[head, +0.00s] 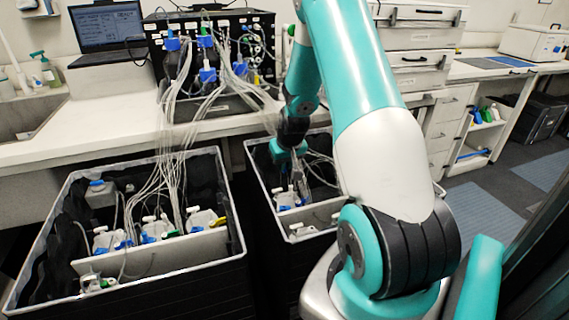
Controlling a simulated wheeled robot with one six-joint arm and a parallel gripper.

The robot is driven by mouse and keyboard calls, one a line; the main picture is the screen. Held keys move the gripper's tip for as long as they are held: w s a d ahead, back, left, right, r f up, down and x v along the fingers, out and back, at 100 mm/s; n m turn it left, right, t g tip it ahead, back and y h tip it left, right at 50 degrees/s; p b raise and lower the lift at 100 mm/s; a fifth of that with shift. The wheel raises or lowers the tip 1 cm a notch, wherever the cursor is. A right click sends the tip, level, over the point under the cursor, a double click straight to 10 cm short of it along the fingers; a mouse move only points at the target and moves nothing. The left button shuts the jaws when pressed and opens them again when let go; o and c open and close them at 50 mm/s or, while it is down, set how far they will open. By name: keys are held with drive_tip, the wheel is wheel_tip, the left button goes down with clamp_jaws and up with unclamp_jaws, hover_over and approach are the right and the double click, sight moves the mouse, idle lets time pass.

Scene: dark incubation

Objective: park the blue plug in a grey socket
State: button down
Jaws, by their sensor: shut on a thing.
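My gripper (298,186) points down into the right-hand dark crate (251,158), among white bottles and cables. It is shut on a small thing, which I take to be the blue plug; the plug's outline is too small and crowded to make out. Blue parts (283,207) show beside the fingertips, and I cannot tell whether they belong to the plug. I cannot clearly pick out a grey socket. A grey block with a blue top (100,193) stands in the back left corner of the left-hand crate (233,215).
White bottles (157,230) with blue and green parts stand in the left-hand crate. Many pale cables (172,140) run from the black instrument box (205,45) down into the crates. A laptop (107,27) sits on the bench. My arm hides the right-hand crate's right side.

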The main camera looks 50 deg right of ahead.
drive_tip(key=shift+f, duration=0.1)
drive_tip(key=b, duration=0.7)
hover_over(283, 206)
drive_tip(key=s, duration=0.1)
wheel_tip(283, 206, down, 8)
drive_tip(key=shift+a+f+b, duration=0.15)
drive_tip(key=shift+f+b, duration=1.15)
drive_tip(key=shift+f, duration=0.15)
drive_tip(key=shift+a+f+b, duration=0.15)
drive_tip(key=shift+f+b, duration=1.15)
drive_tip(key=shift+f, duration=0.1)
drive_tip(key=shift+s+f+b, duration=0.1)
drive_tip(key=shift+f+b, duration=0.45)
drive_tip(key=shift+f, duration=0.4)
drive_tip(key=c, duration=1.1)
unclamp_jaws()
drive_tip(key=shift+o, duration=0.2)
drive_tip(key=shift+r, duration=0.1)
